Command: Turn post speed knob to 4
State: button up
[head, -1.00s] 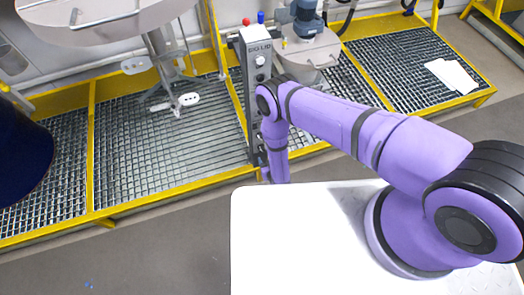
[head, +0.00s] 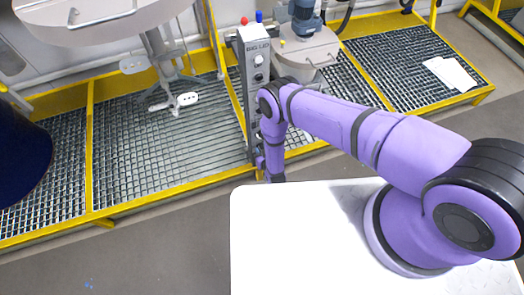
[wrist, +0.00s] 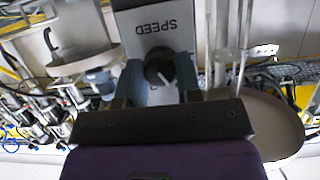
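The grey post (head: 256,68) marked BIG LID stands behind my arm in the head view, with small knobs on its upper face. In the wrist view, the post's panel (wrist: 158,28) carries the word SPEED, seen upside down. Below the word is the dark round speed knob (wrist: 160,68) with a white pointer line slanting toward the lower right. My gripper (wrist: 160,78) has one finger on each side of the knob and looks open around it. Contact between the fingers and the knob cannot be made out. Scale numbers are not readable. The gripper is hidden in the head view.
A large round lid (head: 100,20) hangs at upper left, and a smaller lid (head: 306,45) sits close behind the post. Grey floor lies in front.

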jog(key=shift+c, duration=0.2)
jog(key=shift+d+f+m+y, duration=0.1)
jog(key=shift+m+y, duration=1.4)
jog(key=shift+m, duration=0.85)
jog(key=shift+d+f+m+y, duration=0.1)
jog(key=shift+m+y, duration=1.4)
jog(key=shift+m, duration=0.85)
jog(key=o, duration=0.9)
